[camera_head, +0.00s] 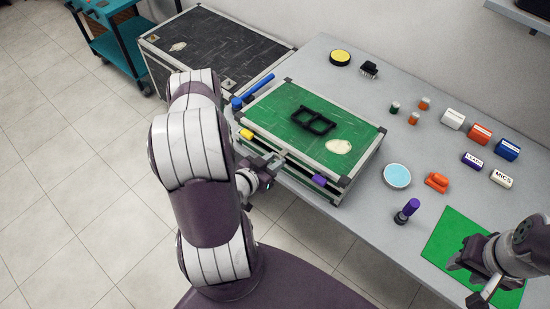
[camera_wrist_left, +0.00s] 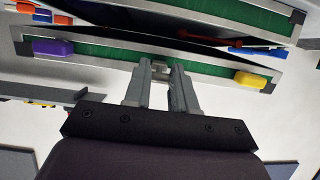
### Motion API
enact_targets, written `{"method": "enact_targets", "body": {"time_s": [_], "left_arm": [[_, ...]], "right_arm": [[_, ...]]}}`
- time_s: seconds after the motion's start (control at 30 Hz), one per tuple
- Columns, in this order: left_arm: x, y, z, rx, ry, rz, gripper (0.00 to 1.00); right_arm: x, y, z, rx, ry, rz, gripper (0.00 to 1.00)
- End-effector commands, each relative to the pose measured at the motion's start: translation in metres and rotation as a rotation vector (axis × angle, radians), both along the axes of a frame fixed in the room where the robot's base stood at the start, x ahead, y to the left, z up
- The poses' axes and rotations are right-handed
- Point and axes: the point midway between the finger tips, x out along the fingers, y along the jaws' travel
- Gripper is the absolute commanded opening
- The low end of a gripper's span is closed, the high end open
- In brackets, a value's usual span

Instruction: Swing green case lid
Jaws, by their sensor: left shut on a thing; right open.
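The green case lid (camera_head: 290,118) has a metal frame, with a yellow latch (camera_head: 246,134) and a purple latch (camera_head: 319,180) on its front edge. In the left wrist view, my left gripper (camera_wrist_left: 163,80) is shut on a small grey tab (camera_wrist_left: 160,70) on the lid's edge, between the purple and yellow latches. A dark gap with red and blue items shows between lid and case body (camera_wrist_left: 190,13). My right gripper (camera_head: 475,275) is open at the lower right.
A black frame-shaped piece (camera_head: 314,121) and a cream patch (camera_head: 339,146) are on the lid. A blue bar (camera_head: 253,90) lies left of the case. Several small blocks, a blue disc (camera_head: 397,176) and a green mat (camera_head: 450,238) occupy the table's right. A black case (camera_head: 215,45) stands behind left.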

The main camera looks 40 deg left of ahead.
Motion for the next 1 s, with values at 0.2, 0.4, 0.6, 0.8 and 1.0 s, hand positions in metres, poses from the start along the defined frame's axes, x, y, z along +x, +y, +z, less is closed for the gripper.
{"method": "enact_targets", "body": {"time_s": [0.2,0.4,0.6,0.8,1.0], "left_arm": [[-0.003,-0.001,-0.007,-0.003,0.002,-0.001,0.06],[-0.003,-0.001,-0.007,-0.002,0.003,0.0,0.06],[-0.004,-0.001,-0.018,-0.003,0.003,0.0,0.06],[-0.007,0.0,-0.037,-0.003,0.003,0.001,0.06],[-0.009,0.0,-0.043,-0.002,0.003,0.001,0.42]], "right_arm": [[0.0,0.0,-0.005,0.0,0.0,0.0,0.43],[0.0,0.0,-0.005,0.0,0.0,0.0,0.43],[0.0,0.0,-0.014,0.0,0.0,0.0,0.43],[0.0,0.0,-0.03,0.0,0.0,0.0,0.43],[0.0,0.0,-0.035,0.0,0.0,0.0,0.43]]}}
